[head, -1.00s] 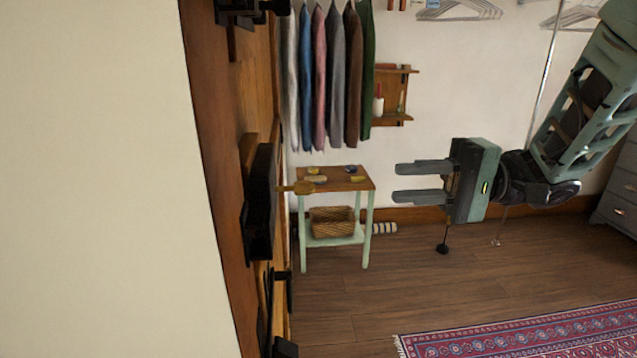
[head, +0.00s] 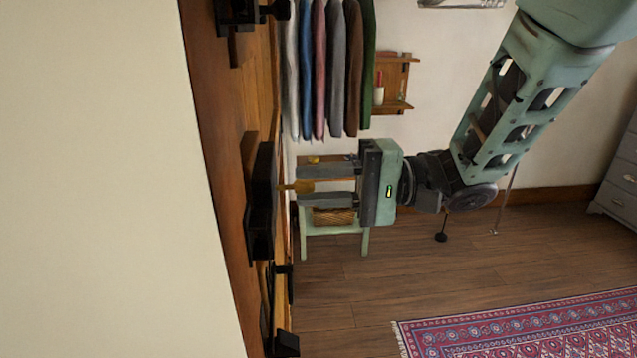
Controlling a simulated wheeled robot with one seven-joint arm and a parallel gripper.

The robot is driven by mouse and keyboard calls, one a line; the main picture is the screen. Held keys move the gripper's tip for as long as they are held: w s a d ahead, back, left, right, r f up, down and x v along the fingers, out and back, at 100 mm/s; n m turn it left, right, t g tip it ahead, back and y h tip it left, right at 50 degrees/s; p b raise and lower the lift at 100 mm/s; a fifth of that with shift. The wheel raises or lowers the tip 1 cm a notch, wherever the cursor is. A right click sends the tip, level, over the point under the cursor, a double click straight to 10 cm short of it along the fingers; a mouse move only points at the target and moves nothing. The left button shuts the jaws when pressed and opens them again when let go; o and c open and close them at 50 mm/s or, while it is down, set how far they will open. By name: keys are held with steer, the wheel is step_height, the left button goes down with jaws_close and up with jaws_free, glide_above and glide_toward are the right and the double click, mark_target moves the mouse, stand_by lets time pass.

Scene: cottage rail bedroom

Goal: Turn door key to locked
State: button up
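The door key (head: 297,187) is brass-coloured and sticks out to the right from a black lock case (head: 262,190) on the wooden door (head: 216,130). My gripper (head: 298,186) points left at the key. Its two grey fingers are apart, one above and one below the key, with their tips around the key's outer end. A small gap seems to show between the key and each finger. The door is seen nearly edge-on, so the key's turn angle is hard to tell.
A small green table (head: 335,244) with a wicker basket (head: 334,217) stands behind my gripper. Hanging clothes (head: 335,70) and a wall shelf (head: 394,84) are beyond. More black door fittings (head: 282,285) sit below the lock. Open floor and a red rug (head: 530,330) lie at right.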

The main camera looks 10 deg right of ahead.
steer(key=shift+c, duration=0.3)
jaws_close()
